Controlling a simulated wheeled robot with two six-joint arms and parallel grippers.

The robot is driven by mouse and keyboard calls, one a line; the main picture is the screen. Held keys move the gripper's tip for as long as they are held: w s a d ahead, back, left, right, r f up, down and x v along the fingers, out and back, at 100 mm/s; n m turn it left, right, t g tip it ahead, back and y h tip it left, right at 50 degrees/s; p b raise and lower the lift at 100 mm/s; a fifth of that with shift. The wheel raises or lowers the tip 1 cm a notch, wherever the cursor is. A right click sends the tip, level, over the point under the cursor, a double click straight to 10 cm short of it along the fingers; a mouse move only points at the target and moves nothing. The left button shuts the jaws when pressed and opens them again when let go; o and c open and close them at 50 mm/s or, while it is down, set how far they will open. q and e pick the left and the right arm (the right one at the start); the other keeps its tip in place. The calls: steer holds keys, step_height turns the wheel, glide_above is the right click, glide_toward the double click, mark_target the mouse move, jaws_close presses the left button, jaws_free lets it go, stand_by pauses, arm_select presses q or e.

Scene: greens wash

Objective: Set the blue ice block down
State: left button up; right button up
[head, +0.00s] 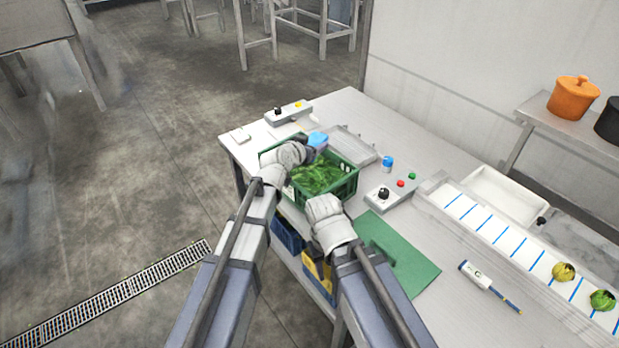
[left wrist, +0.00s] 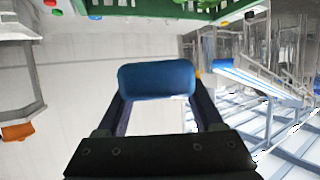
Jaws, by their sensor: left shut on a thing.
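The blue ice block (head: 318,140) is held at the far side of the green crate in the head view. My left gripper (head: 308,147) is shut on it, and the block sits above the crate's rear rim. In the left wrist view the blue ice block (left wrist: 157,80) lies across between the two dark fingers. The green crate (head: 345,187) holds leafy greens (head: 316,178). My right arm ends near the crate's front right corner.
A green board (head: 400,255) lies right of the crate. A conveyor (head: 520,250) with blue stripes runs along the right.

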arm_select(q)
step_height(320, 180, down, 10)
steer(key=b, duration=0.9)
steer(key=shift+r, duration=0.25)
steer(key=o, duration=1.5)
steer(key=shift+f, duration=0.1)
steer(key=p+v, duration=0.4)
steer(key=v, duration=0.8)
steer(key=shift+a+p, duration=0.1)
steer(key=shift+p, duration=0.25)
